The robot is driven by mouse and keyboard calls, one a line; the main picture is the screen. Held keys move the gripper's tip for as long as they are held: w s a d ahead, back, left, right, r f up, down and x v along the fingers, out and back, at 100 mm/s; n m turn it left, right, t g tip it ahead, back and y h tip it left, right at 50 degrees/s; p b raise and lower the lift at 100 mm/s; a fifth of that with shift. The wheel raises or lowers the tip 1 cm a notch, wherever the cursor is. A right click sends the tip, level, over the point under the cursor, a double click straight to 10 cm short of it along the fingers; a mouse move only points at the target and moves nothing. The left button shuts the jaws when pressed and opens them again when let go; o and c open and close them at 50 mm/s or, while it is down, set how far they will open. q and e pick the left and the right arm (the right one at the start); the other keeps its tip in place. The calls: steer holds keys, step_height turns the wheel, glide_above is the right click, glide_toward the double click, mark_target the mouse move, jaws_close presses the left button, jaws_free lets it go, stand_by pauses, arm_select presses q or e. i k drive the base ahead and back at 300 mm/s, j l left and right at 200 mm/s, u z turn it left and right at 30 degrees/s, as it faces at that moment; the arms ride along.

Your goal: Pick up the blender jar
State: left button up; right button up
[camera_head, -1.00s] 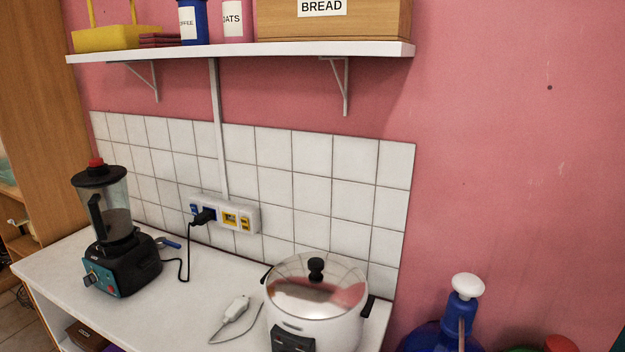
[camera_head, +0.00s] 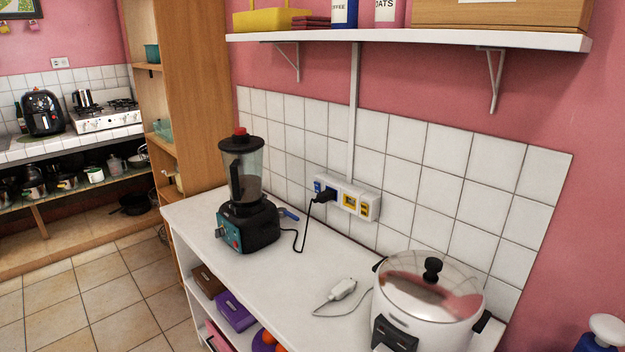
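The blender jar (camera_head: 251,174) is a clear, smoky jar with a dark handle on its left side and a black lid with a red cap. It stands upright on the black and teal blender base (camera_head: 247,229), at the left part of the white counter (camera_head: 285,277). A black cord runs from the base to the wall socket. Neither of my grippers shows in the head view.
A white plug with a cord (camera_head: 342,289) lies between. A wall shelf (camera_head: 420,38) hangs above. A wooden shelf unit (camera_head: 190,100) stands left; tiled floor (camera_head: 110,300) is open.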

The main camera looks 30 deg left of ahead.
mark_target(243, 171)
steer(key=i+j+z, duration=0.15)
steer(key=j, duration=1)
steer(key=j+z, duration=0.15)
steer(key=j, duration=1.05)
steer(key=i+z, duration=0.1)
steer(key=i, duration=0.25)
